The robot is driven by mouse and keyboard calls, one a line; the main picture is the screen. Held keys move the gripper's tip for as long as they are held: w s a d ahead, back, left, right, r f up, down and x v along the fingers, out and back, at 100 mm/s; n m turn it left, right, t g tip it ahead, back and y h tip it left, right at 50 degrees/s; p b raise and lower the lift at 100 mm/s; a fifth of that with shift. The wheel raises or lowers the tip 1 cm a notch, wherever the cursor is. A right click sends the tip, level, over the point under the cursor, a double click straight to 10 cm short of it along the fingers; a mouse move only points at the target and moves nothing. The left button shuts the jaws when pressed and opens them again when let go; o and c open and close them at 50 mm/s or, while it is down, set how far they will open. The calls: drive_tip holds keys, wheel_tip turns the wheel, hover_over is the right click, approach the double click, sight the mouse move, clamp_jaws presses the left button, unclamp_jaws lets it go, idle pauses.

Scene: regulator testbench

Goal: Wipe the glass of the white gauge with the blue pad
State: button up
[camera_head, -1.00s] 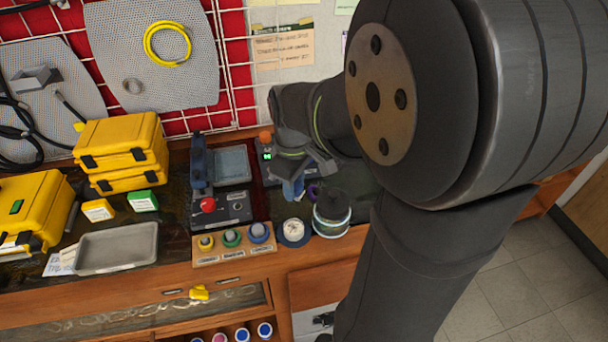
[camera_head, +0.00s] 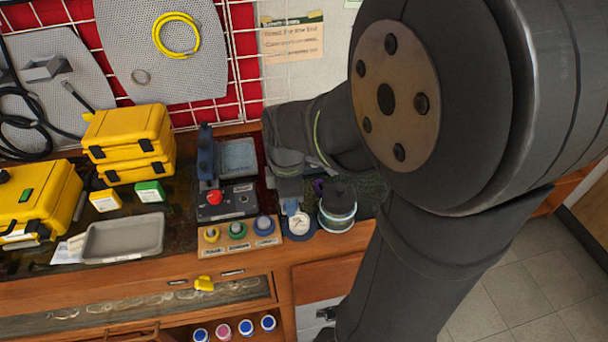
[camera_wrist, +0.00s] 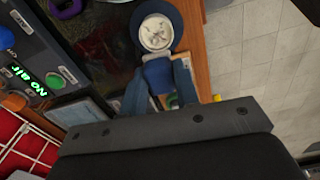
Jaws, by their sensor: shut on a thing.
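The white gauge (camera_head: 299,225) has a round pale face on a dark blue round base and sits near the bench's front edge. It also shows at the top of the wrist view (camera_wrist: 157,32). My gripper (camera_wrist: 160,88) is shut on the blue pad (camera_wrist: 157,73), which sits between its two fingers.
A dark-lidded jar (camera_head: 337,209) stands just right of the gauge. A wooden block with coloured knobs (camera_head: 239,236) is just left. A control box with a red button (camera_head: 215,199) stands behind that. A grey tray (camera_head: 122,239) and yellow cases (camera_head: 130,145) are further left.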

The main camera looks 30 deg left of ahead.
sight(290, 221)
drive_tip(key=shift+f, duration=1.95)
drive_tip(key=shift+w+d+f, duration=0.35)
drive_tip(key=shift+f, duration=0.2)
drive_tip(key=shift+c, duration=0.3)
drive_tip(key=shift+w+d, duration=0.95)
drive_tip(key=shift+d, duration=0.15)
drive_tip(key=shift+s+a+f, duration=0.1)
drive_tip(key=shift+s+a, duration=1.1)
drive_tip(key=shift+a, duration=0.15)
drive_tip(key=shift+s+a, duration=0.1)
drive_tip(key=shift+a, duration=0.1)
drive_tip(key=shift+d+r, duration=0.1)
drive_tip(key=shift+r, duration=4)
